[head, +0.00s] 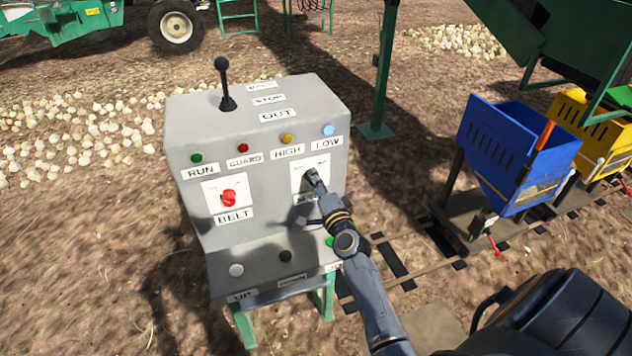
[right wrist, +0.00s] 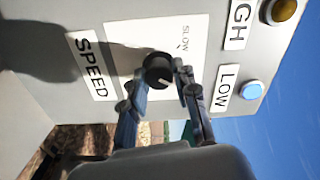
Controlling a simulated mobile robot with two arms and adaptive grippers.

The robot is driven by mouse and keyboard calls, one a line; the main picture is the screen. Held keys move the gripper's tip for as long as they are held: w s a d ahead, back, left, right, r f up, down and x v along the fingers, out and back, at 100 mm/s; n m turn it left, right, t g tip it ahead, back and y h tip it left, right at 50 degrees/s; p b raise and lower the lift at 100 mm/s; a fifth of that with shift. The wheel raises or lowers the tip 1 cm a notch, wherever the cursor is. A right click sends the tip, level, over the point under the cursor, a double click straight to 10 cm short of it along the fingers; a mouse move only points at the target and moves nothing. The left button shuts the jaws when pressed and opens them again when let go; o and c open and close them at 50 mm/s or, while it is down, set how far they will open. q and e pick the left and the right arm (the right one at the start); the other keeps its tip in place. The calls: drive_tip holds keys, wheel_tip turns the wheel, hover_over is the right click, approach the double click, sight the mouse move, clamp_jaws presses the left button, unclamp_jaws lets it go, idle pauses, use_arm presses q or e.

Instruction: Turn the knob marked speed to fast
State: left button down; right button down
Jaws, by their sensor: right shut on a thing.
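The grey control box (head: 262,225) stands in the middle of the head view. Its speed knob sits on a white plate (head: 316,165) at the right of the front face, mostly hidden by my right gripper (head: 313,180). In the right wrist view the black round knob (right wrist: 158,69) shows between the two fingers of my right gripper (right wrist: 163,85), which is shut on it. A small light mark shows on the knob's lower right. The SPEED label (right wrist: 91,66) and the word SLOW (right wrist: 185,39) are readable; FAST is not visible. My left gripper is not in view.
A red belt knob (head: 229,197) is left of the speed knob. A black lever (head: 224,82) stands on top of the box. Coloured lamps (head: 287,138) line the upper face. Blue (head: 515,150) and yellow (head: 580,125) carts stand on rails at right.

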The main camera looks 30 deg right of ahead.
drive_tip(key=shift+m, duration=1.2)
drive_tip(key=c, duration=1)
unclamp_jaws()
drive_tip(key=v, duration=1.2)
drive_tip(key=shift+f, duration=0.1)
